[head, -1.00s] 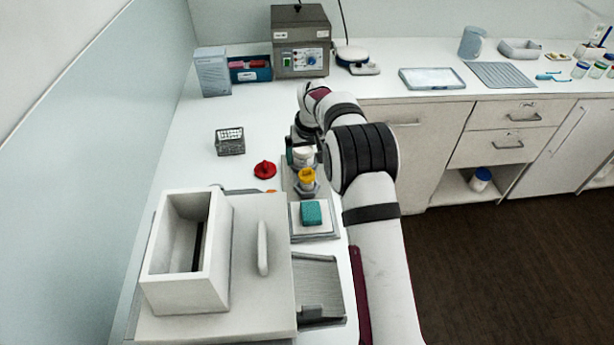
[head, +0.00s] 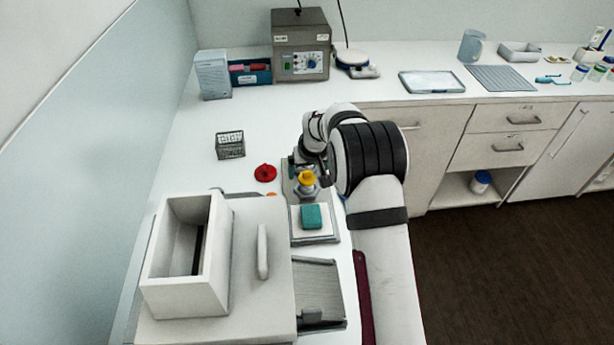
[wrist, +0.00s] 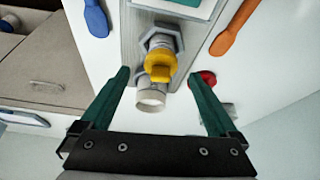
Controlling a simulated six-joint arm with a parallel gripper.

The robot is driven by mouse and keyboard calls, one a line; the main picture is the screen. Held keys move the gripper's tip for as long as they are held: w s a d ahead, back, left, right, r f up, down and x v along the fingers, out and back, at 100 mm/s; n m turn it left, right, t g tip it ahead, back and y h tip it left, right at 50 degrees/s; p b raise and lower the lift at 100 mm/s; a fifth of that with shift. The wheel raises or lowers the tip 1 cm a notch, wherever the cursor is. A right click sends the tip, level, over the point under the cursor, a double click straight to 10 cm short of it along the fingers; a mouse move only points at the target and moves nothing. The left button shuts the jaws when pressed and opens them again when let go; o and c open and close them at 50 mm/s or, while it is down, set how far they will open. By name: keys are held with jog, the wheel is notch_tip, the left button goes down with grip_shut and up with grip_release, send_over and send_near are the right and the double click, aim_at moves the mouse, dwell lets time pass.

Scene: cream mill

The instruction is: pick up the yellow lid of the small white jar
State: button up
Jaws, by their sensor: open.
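The yellow lid (head: 307,177) sits in a grey hexagonal holder on the narrow grey strip of the bench; it also shows in the wrist view (wrist: 160,66), with the grey holder (wrist: 159,42) around its far side. A white cylinder (wrist: 150,97) stands close beside the lid, on the near side; I cannot tell if it is the small white jar. My gripper (wrist: 159,79) is open, its two green fingers spread wide to either side of the lid and cylinder, with nothing held. In the head view my arm hides most of the gripper.
A teal block (head: 312,216) on a white pad lies in front of the lid. A red knobbed piece (head: 265,173) and a wire basket (head: 230,145) stand to the left. An orange handle (wrist: 235,26) and a blue handle (wrist: 96,18) flank the strip.

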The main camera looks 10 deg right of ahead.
jog(key=shift+x, duration=0.85)
jog(key=c, duration=1.4)
jog(key=shift+r, duration=0.55)
notch_tip(320, 180, up, 3)
jog(key=s+d+r, duration=0.5)
jog(key=d+r, duration=0.4)
jog(key=d, duration=0.1)
jog(key=shift+s, duration=0.15)
jog(key=shift+d, duration=0.15)
jog(key=shift+r, duration=1.5)
